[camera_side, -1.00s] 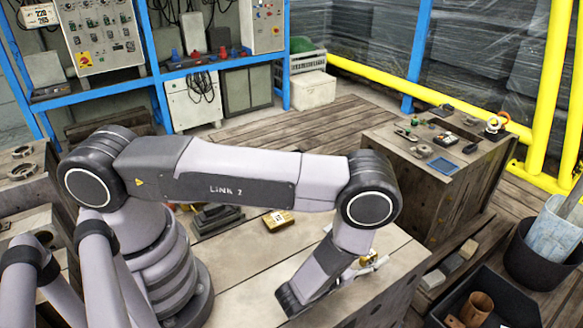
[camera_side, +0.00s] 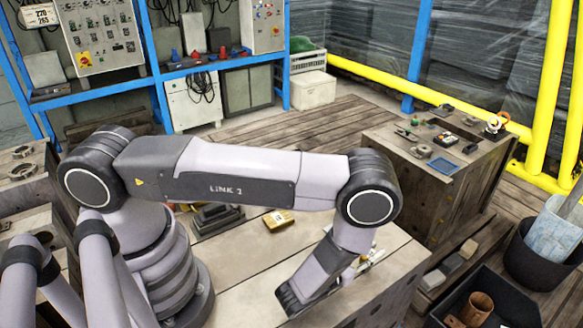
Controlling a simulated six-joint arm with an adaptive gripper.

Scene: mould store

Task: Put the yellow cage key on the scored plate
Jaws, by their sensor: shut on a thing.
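My gripper (camera_side: 371,257) is mostly hidden behind my wrist, above the wooden bench top near its right end. Light metal parts of it show to the right of the wrist. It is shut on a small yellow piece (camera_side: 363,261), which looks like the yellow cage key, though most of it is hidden. I cannot make out for sure which thing is the scored plate. A small blue square with a lined face (camera_side: 444,166) lies on the wooden crate at the right.
The crate (camera_side: 425,208) at the right holds several small items. A black bin (camera_side: 500,308) with a brown cup stands at lower right. Yellow rails run behind.

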